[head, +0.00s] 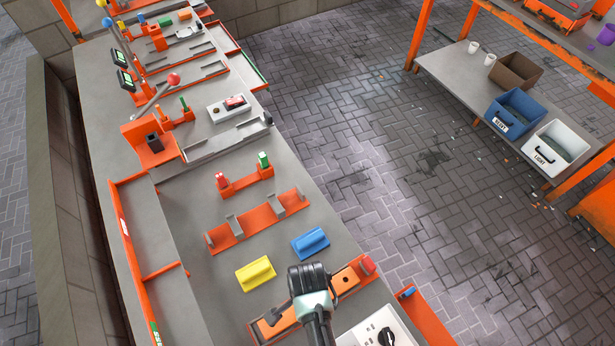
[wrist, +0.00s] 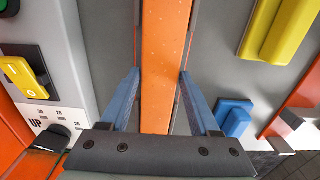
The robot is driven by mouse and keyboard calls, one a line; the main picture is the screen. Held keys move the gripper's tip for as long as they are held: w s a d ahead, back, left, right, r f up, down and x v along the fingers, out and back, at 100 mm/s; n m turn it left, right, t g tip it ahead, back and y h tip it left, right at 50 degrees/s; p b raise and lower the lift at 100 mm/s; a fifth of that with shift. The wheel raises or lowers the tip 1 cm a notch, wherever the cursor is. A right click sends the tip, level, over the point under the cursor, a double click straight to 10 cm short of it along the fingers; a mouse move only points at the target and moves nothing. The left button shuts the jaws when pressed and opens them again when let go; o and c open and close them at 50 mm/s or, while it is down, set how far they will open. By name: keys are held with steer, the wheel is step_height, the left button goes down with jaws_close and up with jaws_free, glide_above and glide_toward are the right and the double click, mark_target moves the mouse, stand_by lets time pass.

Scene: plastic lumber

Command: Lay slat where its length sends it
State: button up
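A long orange strip, apparently the slat (head: 347,282), lies at the near end of the workbench. It runs from lower left to upper right and my gripper covers its middle. In the wrist view the speckled orange strip (wrist: 166,60) passes lengthwise between my two blue fingers. My gripper (head: 310,308) is low over the strip, and it also shows in the wrist view (wrist: 160,76). The fingers are apart, one at each side of the strip. I see no clear grip, and contact is hard to judge.
Yellow (head: 256,273) and blue (head: 310,243) handled blocks lie beside the strip. An orange rack with grey brackets (head: 260,221) and red and green posts (head: 244,179) stand beyond. A white switch box (head: 380,330) is close on the right. Blue (head: 515,112) and white (head: 560,147) bins sit across the aisle.

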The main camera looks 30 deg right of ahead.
steer(key=o, duration=0.4)
step_height(320, 180, up, 13)
steer(key=shift+r+b, duration=0.1)
steer(key=shift+b, duration=0.35)
stand_by(0.4)
